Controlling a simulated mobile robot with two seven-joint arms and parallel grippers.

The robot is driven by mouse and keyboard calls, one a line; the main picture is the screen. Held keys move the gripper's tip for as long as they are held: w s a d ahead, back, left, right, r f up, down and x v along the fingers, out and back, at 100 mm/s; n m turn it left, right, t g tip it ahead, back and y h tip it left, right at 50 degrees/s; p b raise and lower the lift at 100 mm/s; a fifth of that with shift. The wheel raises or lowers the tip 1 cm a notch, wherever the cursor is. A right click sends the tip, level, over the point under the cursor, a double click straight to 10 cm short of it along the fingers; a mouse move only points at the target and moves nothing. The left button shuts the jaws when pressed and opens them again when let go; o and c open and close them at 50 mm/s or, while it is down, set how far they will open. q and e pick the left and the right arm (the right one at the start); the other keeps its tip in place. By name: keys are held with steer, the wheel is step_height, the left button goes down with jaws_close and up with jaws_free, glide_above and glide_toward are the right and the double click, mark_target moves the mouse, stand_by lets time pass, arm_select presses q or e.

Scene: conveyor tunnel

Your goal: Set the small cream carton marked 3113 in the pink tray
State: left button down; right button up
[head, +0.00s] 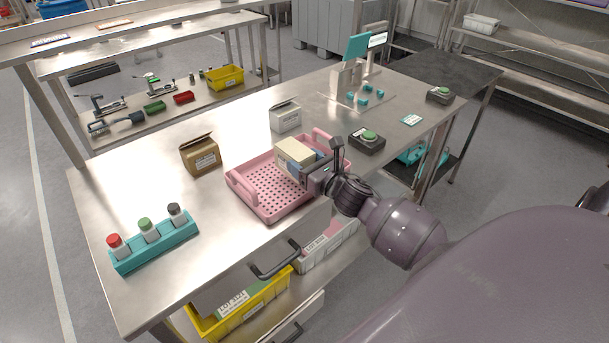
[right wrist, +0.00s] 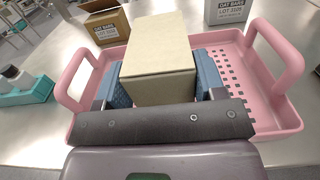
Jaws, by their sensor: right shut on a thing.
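The cream carton (head: 294,151) is in my right gripper (head: 312,168), over the right part of the pink tray (head: 258,197). In the right wrist view the carton (right wrist: 158,67) sits between two blue finger pads, inside the tray's outline. No number can be read on the carton's visible faces. I cannot tell whether its base touches the tray floor, since the fingers and carton hide that spot. The left part of the perforated floor is empty. My left gripper is not in view.
A brown carton (head: 200,155) and a white carton (head: 285,116) stand behind the tray on the steel table. A teal holder (head: 155,247) with three capped bottles is at front left.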

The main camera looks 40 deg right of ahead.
steer(key=shift+f, duration=1.95)
steer(key=shift+f+b, duration=0.1)
steer(key=shift+b, duration=0.25)
steer(key=o, duration=1.3)
steer(key=shift+s, duration=0.1)
